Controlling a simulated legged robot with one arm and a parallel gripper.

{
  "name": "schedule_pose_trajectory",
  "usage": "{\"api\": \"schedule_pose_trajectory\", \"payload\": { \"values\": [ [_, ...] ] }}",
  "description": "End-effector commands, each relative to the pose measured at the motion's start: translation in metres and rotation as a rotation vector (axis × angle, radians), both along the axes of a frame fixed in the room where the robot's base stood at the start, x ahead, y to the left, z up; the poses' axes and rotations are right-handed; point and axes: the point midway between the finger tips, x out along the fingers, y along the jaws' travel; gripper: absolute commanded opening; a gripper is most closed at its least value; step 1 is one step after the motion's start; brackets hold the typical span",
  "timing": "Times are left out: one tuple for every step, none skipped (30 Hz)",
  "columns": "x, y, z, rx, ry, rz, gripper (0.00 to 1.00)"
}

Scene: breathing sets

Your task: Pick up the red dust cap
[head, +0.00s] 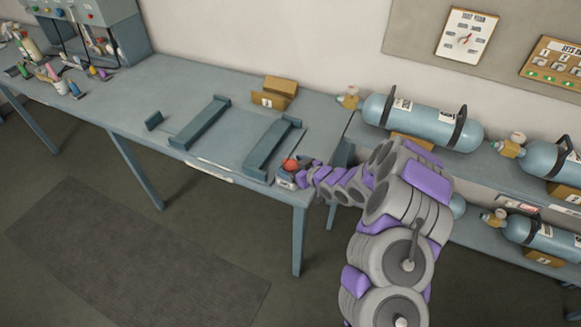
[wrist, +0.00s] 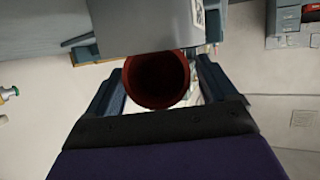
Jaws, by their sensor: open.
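The red dust cap (head: 290,165) shows as a small red rounded thing at the front right corner of the workbench, right by the end of my arm. In the wrist view the red cap (wrist: 157,80) is close, with its dark round hollow facing the camera. My gripper (wrist: 161,72) is open, with one dark finger on each side of the cap. I cannot tell whether either finger touches it. In the head view my gripper (head: 293,174) is small and partly hidden at the bench corner.
The workbench (head: 225,110) carries two blue-grey cradles (head: 203,122) and a cardboard box (head: 275,93) at the back. Blue-grey cylinders (head: 420,120) lie on the rack to the right. Tools and bottles crowd the far left end. A grey block (wrist: 148,25) stands just beyond the cap.

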Motion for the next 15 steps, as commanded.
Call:
{"api": "schedule_pose_trajectory", "payload": {
  "values": [
    [0.0015,0.0021,-0.001,0.0,-0.001,0.0,0.86],
    [0.0022,0.0024,-0.001,0.0,-0.001,0.0,0.86],
    [0.0026,0.0027,-0.001,0.001,-0.001,-0.001,0.86],
    [0.0028,0.0028,-0.001,0.001,-0.001,-0.001,0.86],
    [0.0028,0.0028,-0.0008,0.001,-0.001,-0.001,0.86],
    [0.0027,0.0027,-0.0007,0.001,-0.001,-0.001,0.86],
    [0.0026,0.0028,-0.0007,0.001,-0.001,-0.001,0.86],
    [0.0027,0.0027,-0.0006,0.001,-0.001,-0.001,0.86],
    [0.0027,0.0027,-0.0006,0.001,-0.001,-0.001,0.86],
    [0.0027,0.0027,-0.0006,0.001,-0.001,-0.001,0.83],
    [0.0027,0.0027,-0.0005,0.001,-0.001,-0.001,0.8],
    [0.0026,0.0027,-0.0006,0.001,-0.001,0.0,0.76],
    [0.0025,0.0027,-0.0006,0.001,-0.001,0.0,0.73],
    [0.0026,0.0027,-0.0006,0.001,-0.001,0.0,0.7],
    [0.0025,0.0028,-0.0006,0.001,-0.001,0.0,0.67]
  ]
}}
